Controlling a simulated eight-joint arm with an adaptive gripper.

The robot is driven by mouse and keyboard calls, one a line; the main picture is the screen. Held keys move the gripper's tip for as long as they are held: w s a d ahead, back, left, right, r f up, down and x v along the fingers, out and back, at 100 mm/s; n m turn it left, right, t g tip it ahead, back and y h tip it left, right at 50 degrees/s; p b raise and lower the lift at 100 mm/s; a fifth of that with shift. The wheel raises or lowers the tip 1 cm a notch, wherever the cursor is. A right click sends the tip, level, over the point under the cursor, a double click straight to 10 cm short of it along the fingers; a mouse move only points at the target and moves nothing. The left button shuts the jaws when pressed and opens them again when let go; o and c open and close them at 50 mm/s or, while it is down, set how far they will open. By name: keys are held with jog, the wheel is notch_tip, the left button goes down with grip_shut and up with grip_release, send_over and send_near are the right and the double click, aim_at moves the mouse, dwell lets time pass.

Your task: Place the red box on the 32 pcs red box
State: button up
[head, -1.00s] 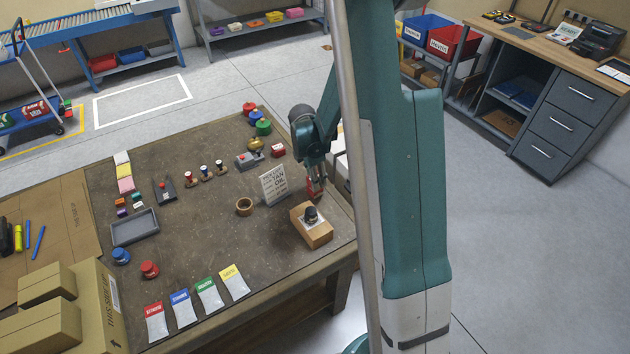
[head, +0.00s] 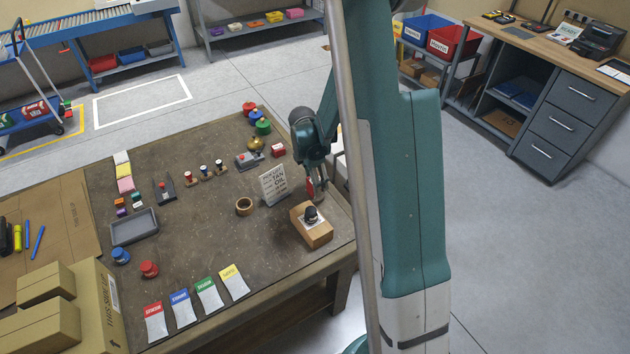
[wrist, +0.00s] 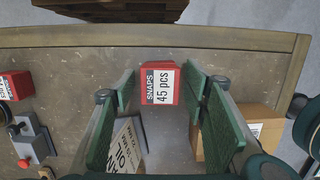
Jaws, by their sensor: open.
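A red box (wrist: 160,84) with a white label reading "SNAPS 45 pcs" stands on the table, centred between the fingers in the wrist view. In the head view this red box (head: 310,189) is mostly hidden behind my gripper (head: 316,186).
A cardboard box (wrist: 258,133) stands right of the fingers and a printed sign (wrist: 128,146) to the left, both close. A grey device with a red knob (wrist: 29,140) is farther left.

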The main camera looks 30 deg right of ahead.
aim_at(310, 182)
jog(key=shift+r, duration=0.2)
notch_tip(310, 182, up, 12)
jog(key=a+p, duration=0.1)
jog(key=shift+a, duration=0.4)
dwell(0.4)
jog(key=shift+f, duration=0.1)
dwell(0.5)
jog(key=s+a+r+m+t, duration=0.2)
jog(key=s+a+r+m, duration=0.25)
jog(key=r, duration=0.35)
jog(key=s+a+r+m+t, duration=0.1)
jog(key=s+a+r+m, duration=0.4)
jog(key=r, duration=0.3)
jog(key=s+a+r+m+t+y, duration=0.1)
jog(key=s+a+m, duration=0.3)
jog(key=s, duration=0.4)
jog(key=s+a+r+m+t, duration=0.3)
jog(key=s+a+r+m, duration=0.1)
jog(key=s+a, duration=0.2)
jog(key=shift+s+r+y, duration=0.25)
jog(key=shift+s+y, duration=0.15)
jog(key=shift+s, duration=0.45)
